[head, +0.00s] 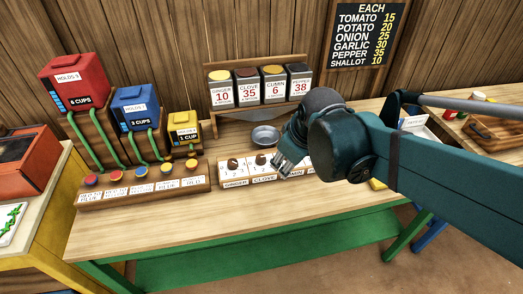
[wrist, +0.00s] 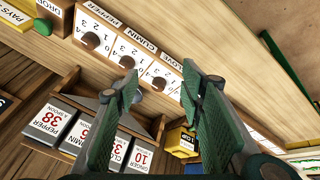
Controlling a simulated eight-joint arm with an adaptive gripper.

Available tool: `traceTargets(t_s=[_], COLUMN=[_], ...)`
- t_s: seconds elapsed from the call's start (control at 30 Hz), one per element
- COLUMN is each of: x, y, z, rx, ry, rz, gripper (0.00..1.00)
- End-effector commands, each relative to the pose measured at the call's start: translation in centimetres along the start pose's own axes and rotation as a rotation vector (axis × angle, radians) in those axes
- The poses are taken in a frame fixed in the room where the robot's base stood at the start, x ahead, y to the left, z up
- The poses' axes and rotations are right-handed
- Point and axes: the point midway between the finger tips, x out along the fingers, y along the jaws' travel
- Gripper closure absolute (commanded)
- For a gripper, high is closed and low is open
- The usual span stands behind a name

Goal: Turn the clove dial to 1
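The clove dial (head: 262,160) is a small brown knob on a white numbered card, second from the left on the spice panel (head: 222,176) in the head view. In the wrist view the clove dial (wrist: 159,84) appears between my fingertips, upside down under the CLOVE label (wrist: 173,63). Its setting is too small to tell. My gripper (head: 281,166) is open and empty, just right of the clove dial in the head view, and hides part of the panel. The wrist view shows my gripper (wrist: 159,76) with both green fingers spread wide. Contact with the dial is not visible.
The ginger dial (head: 233,163) is left of clove. A metal bowl (head: 265,136) and the spice rack (head: 225,117) stand behind the panel. The table front (head: 220,225) is clear.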

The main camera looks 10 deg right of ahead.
Motion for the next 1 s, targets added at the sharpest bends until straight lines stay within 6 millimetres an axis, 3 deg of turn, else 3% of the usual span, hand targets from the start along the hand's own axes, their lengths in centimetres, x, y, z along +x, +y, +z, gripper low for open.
traceTargets(t_s=[0.47, 1.0], x=[1.1, 4.0], y=[1.6, 2.6], z=[-4.6, -8.8], rx=[-0.336, -0.718], ry=[-0.073, -0.126], rz=[-0.077, -0.190], gripper=[0.61, 0.61])
